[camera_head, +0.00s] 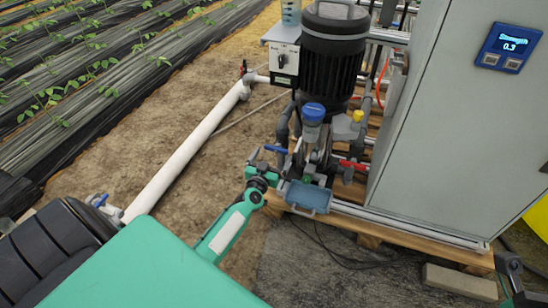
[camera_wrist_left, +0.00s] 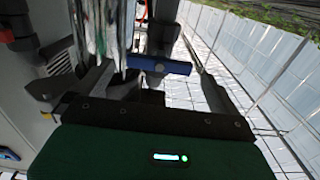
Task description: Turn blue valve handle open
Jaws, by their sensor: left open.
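The blue valve handle (camera_head: 275,149) is a short bar on the left side of the pipework, below the black motor. My left gripper (camera_head: 266,158) is right at it, reaching in from the lower left. In the left wrist view the blue handle (camera_wrist_left: 160,65) lies crosswise beyond the dark palm, between the spread fingers of my left gripper (camera_wrist_left: 150,75). The jaws are open, and a gap shows to the right of the handle. Whether a finger touches the handle, I cannot tell. The valve body under the handle is mostly hidden.
A red handle (camera_head: 354,165) sits to the right, near a blue-capped clear filter (camera_head: 312,116). A grey-blue tray (camera_head: 307,197) is just right of my gripper. The grey cabinet (camera_head: 440,130) blocks the right side. A white pipe (camera_head: 185,155) runs along the open soil at left.

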